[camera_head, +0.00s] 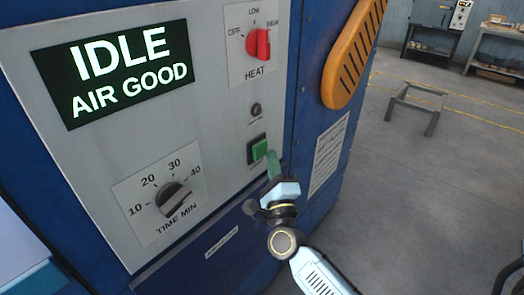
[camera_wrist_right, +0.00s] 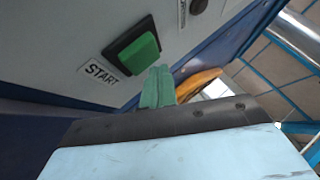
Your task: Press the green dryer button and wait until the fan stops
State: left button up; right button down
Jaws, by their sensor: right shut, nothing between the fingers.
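The green dryer button (camera_head: 259,149) sits in a dark square frame on the grey control panel (camera_head: 215,120). In the right wrist view the green button (camera_wrist_right: 138,55) is large, with a START label (camera_wrist_right: 101,73) beside it. My right gripper (camera_head: 273,163) is shut and empty, its green fingertips just to the lower right of the button. In the right wrist view the fingertips (camera_wrist_right: 158,87) look close below the button; I cannot tell whether they touch it. The display (camera_head: 115,70) reads IDLE, AIR GOOD. My left gripper is not in view.
A red heat knob (camera_head: 258,43) and a time dial (camera_head: 174,198) are on the same panel. An orange slotted handle-like part (camera_head: 352,55) sticks out at the cabinet's right side. Open floor (camera_head: 420,190) lies to the right, with a low grey stand (camera_head: 417,106) and benches behind.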

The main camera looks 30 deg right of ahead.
dwell(0.7)
jog(key=shift+w+a, duration=0.2)
jog(key=shift+w, duration=0.2)
jog(key=shift+w+a, duration=0.2)
jog(key=shift+w, duration=0.25)
dwell(0.6)
jog(key=shift+s, duration=0.1)
jog(key=shift+s+d, duration=0.35)
jog(key=shift+s, duration=0.4)
jog(key=s, duration=0.1)
jog(key=s+d, duration=0.1)
jog(key=s, duration=0.1)
jog(key=s+d+p, duration=0.1)
jog(key=shift+s, duration=0.3)
dwell(1.0)
